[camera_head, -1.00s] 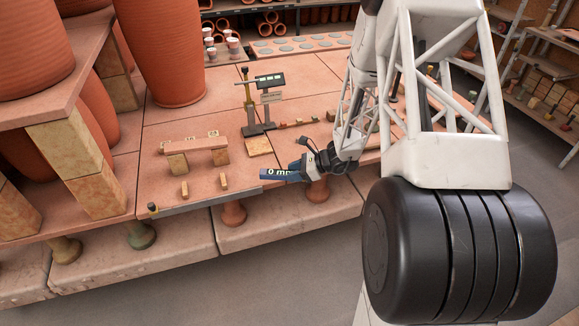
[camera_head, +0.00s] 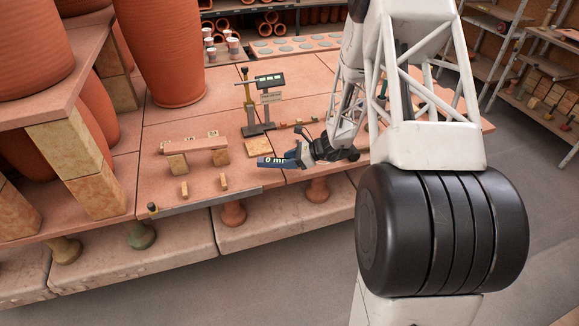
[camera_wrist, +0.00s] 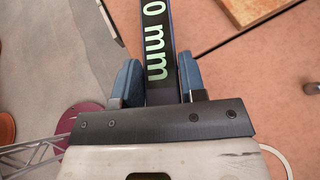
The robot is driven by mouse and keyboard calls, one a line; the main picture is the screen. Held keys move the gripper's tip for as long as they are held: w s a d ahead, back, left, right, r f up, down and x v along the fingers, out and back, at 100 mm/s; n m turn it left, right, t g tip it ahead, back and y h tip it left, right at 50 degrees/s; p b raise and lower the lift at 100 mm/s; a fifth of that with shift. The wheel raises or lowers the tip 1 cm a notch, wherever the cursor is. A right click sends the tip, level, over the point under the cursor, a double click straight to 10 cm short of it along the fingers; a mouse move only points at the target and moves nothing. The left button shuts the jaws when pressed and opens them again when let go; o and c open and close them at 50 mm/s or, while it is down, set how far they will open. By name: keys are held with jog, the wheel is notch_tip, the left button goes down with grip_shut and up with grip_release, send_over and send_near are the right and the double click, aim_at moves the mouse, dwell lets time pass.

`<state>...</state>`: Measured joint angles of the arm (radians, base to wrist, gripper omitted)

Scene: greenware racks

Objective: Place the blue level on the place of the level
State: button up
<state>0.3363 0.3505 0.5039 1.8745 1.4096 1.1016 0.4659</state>
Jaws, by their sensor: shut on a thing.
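The blue level (camera_head: 272,162), a narrow bar with pale "0 mm" lettering, is held at the end of my gripper (camera_head: 298,156), over the front part of the terracotta-coloured table. In the wrist view the level (camera_wrist: 157,22) runs up between the two blue finger pads of my gripper (camera_wrist: 158,82), which are shut on it from both sides. Its far end is beyond the top of that view. A plank on two blocks (camera_head: 195,144) with small number labels is left of the level. No spot marked for the level can be told for sure.
A stand with a dark display (camera_head: 269,81) rises behind the level, with a tan tile (camera_head: 258,146) at its foot. Two small pegs (camera_head: 224,182) stand near the metal-edged table front (camera_head: 205,201). A tall terracotta pot (camera_head: 165,55) stands at the back left.

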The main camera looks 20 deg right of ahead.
jog(key=shift+w, duration=0.35)
jog(key=shift+f, duration=1.8)
jog(key=shift+f, duration=0.1)
jog(key=o, duration=1)
jog(key=shift+s+d+r, duration=0.1)
jog(key=shift+d+r, duration=0.1)
jog(key=v, duration=1.1)
jog(key=shift+s+d+r, duration=0.1)
jog(key=shift+d+r, duration=0.05)
jog(key=shift+d, duration=0.15)
